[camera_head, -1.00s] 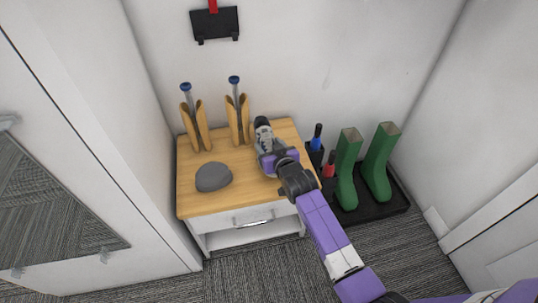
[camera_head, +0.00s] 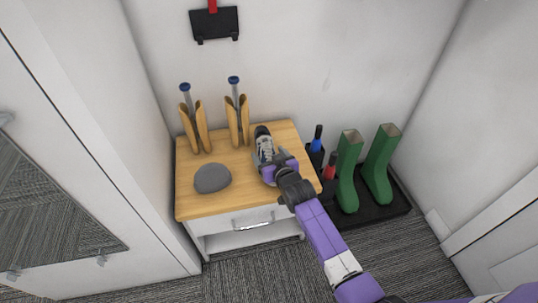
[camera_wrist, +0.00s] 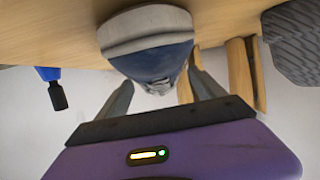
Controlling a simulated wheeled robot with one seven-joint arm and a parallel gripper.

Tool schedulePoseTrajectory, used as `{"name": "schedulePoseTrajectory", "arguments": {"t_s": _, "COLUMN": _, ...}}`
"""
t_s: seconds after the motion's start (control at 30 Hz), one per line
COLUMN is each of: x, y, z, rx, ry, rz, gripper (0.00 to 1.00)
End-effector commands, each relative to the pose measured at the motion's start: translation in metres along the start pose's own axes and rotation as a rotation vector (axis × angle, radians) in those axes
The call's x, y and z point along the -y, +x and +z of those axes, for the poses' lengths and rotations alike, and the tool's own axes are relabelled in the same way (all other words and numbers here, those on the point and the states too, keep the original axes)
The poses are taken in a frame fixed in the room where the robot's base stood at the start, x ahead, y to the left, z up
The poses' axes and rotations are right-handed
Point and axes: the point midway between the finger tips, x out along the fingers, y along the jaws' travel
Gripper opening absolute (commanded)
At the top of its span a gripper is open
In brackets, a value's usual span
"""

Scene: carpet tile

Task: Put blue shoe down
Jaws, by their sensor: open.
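The blue shoe (camera_head: 264,146) has a dark blue upper, grey-white laces and a pale sole. It rests on the wooden top of the cabinet (camera_head: 207,208), near its right side, toe towards the wall. My gripper (camera_head: 275,163) is at the near end of the shoe, low over the cabinet top. In the wrist view the shoe (camera_wrist: 150,48) shows its pale sole edge against the wood, between the two spread fingers of my gripper (camera_wrist: 160,76). The gripper is open; whether a finger still touches the shoe is unclear.
Two wooden shoe trees (camera_head: 196,128) (camera_head: 238,118) stand at the back of the cabinet top. A grey rounded object (camera_head: 213,178) lies front left. Green boots (camera_head: 347,172) stand on a black tray (camera_head: 399,205) to the right, beside blue-topped (camera_head: 317,138) and red-topped (camera_head: 330,165) items.

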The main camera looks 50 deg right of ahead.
Motion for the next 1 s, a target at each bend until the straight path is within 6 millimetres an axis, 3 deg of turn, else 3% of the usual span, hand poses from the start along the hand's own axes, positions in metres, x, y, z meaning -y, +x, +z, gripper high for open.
{"name": "schedulePoseTrajectory", "arguments": {"t_s": 0.13, "x": 0.000, "y": -0.002, "z": -0.004, "rx": 0.000, "ry": 0.000, "rz": 0.000, "gripper": 0.79}}
{"name": "schedulePoseTrajectory", "arguments": {"t_s": 0.27, "x": 0.000, "y": -0.017, "z": -0.002, "rx": 0.001, "ry": 0.000, "rz": 0.000, "gripper": 0.79}}
{"name": "schedulePoseTrajectory", "arguments": {"t_s": 0.7, "x": 0.000, "y": -0.101, "z": -0.002, "rx": 0.002, "ry": 0.000, "rz": 0.000, "gripper": 0.79}}
{"name": "schedulePoseTrajectory", "arguments": {"t_s": 1.0, "x": 0.000, "y": -0.121, "z": -0.002, "rx": 0.000, "ry": 0.000, "rz": 0.000, "gripper": 0.79}}
